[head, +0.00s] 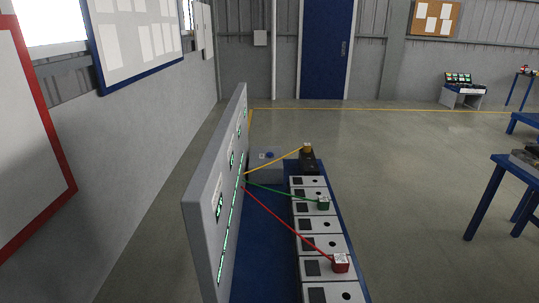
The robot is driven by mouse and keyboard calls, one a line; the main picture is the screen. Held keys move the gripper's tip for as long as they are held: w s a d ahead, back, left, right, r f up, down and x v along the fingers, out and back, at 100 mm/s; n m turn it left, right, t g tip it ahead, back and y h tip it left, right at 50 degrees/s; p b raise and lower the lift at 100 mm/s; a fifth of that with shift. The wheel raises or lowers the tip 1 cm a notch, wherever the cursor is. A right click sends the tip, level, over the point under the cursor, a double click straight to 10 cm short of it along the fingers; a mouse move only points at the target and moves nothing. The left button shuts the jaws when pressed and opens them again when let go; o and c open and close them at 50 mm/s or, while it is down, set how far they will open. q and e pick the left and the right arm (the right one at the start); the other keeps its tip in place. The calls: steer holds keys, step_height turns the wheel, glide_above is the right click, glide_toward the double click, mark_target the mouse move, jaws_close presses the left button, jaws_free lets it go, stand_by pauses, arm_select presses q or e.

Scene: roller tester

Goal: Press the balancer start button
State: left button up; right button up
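A tall grey panel (215,185) with green lit displays stands on a blue bench (268,245), seen at a steep angle. A row of white modules (318,224) with dark squares and round black spots runs along the bench's right side. At the far end is a grey-blue box (265,166) with a small dark blue round part on top; I cannot tell if it is a button. I cannot make out a labelled balancer start button. Neither of my grippers is in view.
Blue tables (503,172) stand at right. A small console (462,91) is far back. The floor (410,190) between is clear.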

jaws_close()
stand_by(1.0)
